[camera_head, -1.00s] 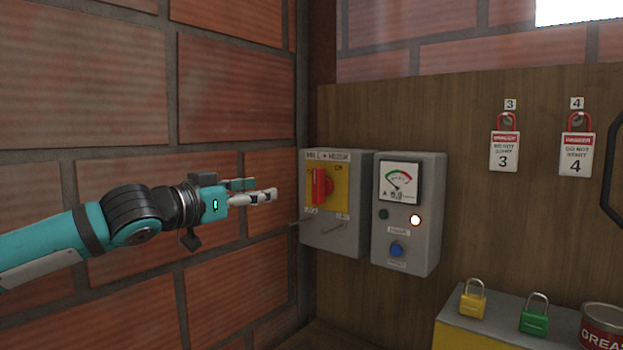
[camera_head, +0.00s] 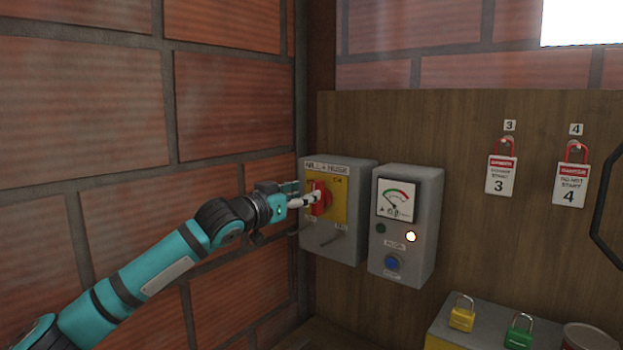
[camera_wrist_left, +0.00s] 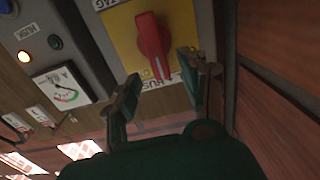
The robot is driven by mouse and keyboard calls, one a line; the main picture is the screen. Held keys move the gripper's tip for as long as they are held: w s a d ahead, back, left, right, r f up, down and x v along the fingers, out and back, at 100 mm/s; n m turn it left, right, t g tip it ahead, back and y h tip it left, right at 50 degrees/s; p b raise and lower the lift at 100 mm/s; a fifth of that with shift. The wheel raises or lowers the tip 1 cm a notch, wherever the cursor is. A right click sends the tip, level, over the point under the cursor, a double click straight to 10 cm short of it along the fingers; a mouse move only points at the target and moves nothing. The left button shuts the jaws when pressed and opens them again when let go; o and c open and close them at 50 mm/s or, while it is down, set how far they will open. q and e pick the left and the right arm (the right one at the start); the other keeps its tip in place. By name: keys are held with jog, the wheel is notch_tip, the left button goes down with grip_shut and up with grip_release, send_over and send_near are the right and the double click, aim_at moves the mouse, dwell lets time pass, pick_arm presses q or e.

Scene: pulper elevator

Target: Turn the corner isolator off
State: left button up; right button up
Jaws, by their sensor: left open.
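The corner isolator is a grey box (camera_head: 347,246) labelled "MILL + HUSK" on the wooden board beside the brick corner. Its red rotary handle (camera_head: 321,201) sits on a yellow plate (camera_head: 340,207) and points up toward the ON mark. My left gripper (camera_head: 308,199) is open at the handle and partly covers it. In the left wrist view the red handle (camera_wrist_left: 151,46) shows just beyond and between the two open fingers (camera_wrist_left: 160,92); I cannot tell whether they touch it. My right gripper is not in view.
A grey meter box (camera_head: 407,240) with a dial, a lit lamp and a blue button stands close on the right. Red tagged locks (camera_head: 502,174) hang on the board. A yellow padlock (camera_head: 462,315) and a green padlock (camera_head: 519,333) sit on a box lower right. The brick wall (camera_head: 90,120) closes the left side.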

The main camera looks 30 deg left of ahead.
aim_at(312, 191)
pick_arm(q)
jog(key=shift+w+d+p, duration=0.2)
jog(key=shift+w+p, duration=0.3)
jog(key=shift+w, duration=1.25)
grip_shut()
